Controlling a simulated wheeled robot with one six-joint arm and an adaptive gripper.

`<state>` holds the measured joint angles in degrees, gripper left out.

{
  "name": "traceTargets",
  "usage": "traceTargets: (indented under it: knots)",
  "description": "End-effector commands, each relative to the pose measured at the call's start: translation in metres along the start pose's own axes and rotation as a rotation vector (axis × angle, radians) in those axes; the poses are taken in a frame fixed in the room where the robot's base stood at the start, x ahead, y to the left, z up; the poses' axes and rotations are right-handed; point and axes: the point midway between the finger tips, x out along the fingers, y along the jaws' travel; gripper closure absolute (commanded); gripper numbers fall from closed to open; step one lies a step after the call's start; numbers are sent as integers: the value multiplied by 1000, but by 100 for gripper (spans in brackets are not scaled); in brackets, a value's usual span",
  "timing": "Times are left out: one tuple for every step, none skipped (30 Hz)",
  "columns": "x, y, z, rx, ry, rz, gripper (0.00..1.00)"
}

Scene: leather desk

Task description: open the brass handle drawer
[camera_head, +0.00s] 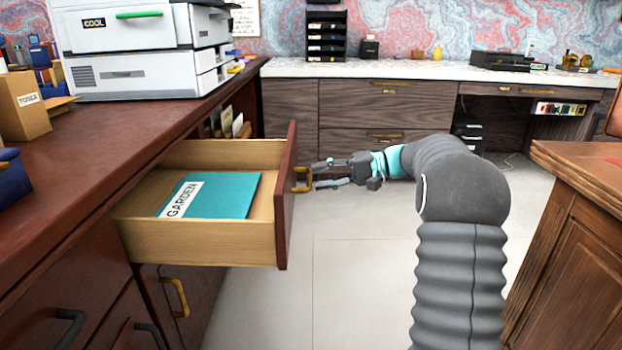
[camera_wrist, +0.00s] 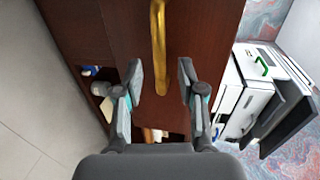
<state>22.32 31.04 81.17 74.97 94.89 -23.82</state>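The brass handle drawer (camera_head: 200,247) is pulled well out of the dark red-brown desk on the left in the head view. Its brass handle (camera_head: 303,180) sits on the front panel, facing right. My gripper (camera_head: 314,175) is at the handle, with one finger above the other. In the wrist view, the brass handle (camera_wrist: 159,50) runs between the two spread fingers of my gripper (camera_wrist: 160,77), with a gap on each side. The fingers do not appear to touch it. A teal folder (camera_head: 228,194) labelled GARDEN lies inside the drawer.
Below the drawer is a cabinet door with another brass handle (camera_head: 177,297). A printer (camera_head: 140,50) stands on the left desk. A wooden desk (camera_head: 575,240) stands at the right. Pale floor (camera_head: 350,270) is clear between the desks.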

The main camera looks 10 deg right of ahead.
Motion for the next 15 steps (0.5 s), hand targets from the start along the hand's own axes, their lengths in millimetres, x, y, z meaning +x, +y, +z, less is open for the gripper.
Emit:
traceTargets:
  knots:
    - [-12, 0, -1, 0, 4, 0, 61]
    - [-18, 0, -1, 0, 4, 0, 61]
    - [-26, 0, -1, 0, 4, 1, 61]
    - [-32, 0, -1, 0, 3, 1, 61]
    - [-38, 1, -1, 1, 3, 1, 61]
    - [-45, 1, -1, 1, 3, 1, 61]
    - [-50, 1, -1, 1, 2, 1, 61]
    - [-55, 1, -1, 0, 2, 0, 61]
    - [-62, 1, -1, 1, 2, 0, 61]
    - [-65, 1, -1, 0, 2, 0, 61]
    - [-69, 0, -1, 0, 1, 0, 61]
    - [-73, 0, -1, 0, 1, 0, 61]
    - [-76, 0, -1, 0, 1, 0, 61]
    - [-79, 0, -1, 0, 1, 0, 61]
    - [-81, 0, -1, 1, 1, 0, 61]
